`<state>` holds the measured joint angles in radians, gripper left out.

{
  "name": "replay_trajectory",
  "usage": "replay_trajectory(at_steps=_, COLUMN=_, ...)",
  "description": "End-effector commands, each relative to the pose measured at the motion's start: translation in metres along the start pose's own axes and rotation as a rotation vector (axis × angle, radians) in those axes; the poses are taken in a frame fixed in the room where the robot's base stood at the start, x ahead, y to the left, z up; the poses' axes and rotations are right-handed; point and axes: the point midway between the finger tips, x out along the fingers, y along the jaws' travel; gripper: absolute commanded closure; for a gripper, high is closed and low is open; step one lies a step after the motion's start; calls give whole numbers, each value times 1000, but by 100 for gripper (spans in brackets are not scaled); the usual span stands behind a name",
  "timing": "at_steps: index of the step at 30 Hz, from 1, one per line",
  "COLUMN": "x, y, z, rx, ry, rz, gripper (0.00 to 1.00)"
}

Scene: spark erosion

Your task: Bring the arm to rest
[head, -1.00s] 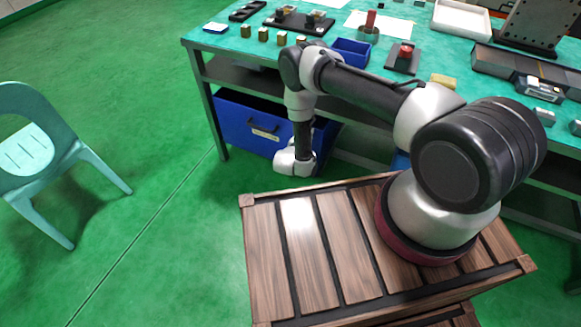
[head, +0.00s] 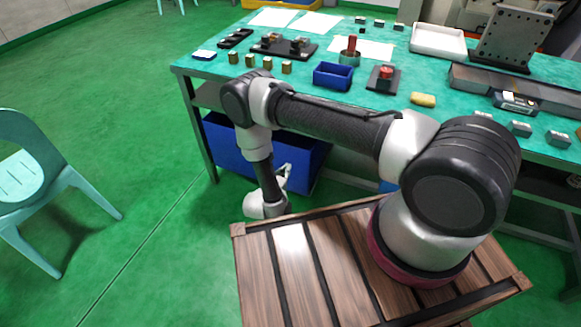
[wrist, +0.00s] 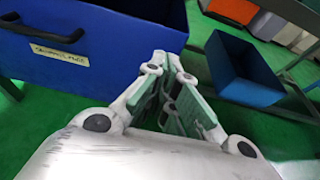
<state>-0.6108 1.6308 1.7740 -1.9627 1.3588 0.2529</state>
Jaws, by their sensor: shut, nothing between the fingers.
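My gripper (wrist: 168,98) shows in the wrist view with its green-padded fingers drawn together and nothing between them. It points down toward the green floor, in front of a blue drawer (wrist: 95,60) with a dark handle and a paper label. In the head view my arm reaches left from its base, bends at the elbow and hangs down beside the bench. The wrist end is low, by the far left corner of my wooden-slatted top. The fingers are mostly hidden there.
A pale chair (head: 25,190) stands at left. Another blue bin (wrist: 240,75) is right of my gripper. Open floor lies at left.

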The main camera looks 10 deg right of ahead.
Motion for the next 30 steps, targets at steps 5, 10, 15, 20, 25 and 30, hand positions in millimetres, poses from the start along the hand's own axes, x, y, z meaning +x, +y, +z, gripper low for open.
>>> replay_trajectory(at_steps=5, x=-9, y=0, z=0, rx=0, ry=0, rz=0, gripper=100)
replay_trajectory(at_steps=10, x=-9, y=-3, z=-2, rx=-21, ry=12, rz=-13, gripper=100)
replay_trajectory(at_steps=15, x=-5, y=-52, z=-4, rx=-47, ry=26, rz=-173, gripper=100)
replay_trajectory(at_steps=20, x=-14, y=-110, z=24, rx=-33, ry=32, rz=-406, gripper=100)
replay_trajectory(at_steps=25, x=-30, y=-139, z=92, rx=99, ry=39, rz=-644, gripper=100)
replay_trajectory(at_steps=30, x=-54, y=-162, z=167, rx=295, ry=66, rz=-864, gripper=100)
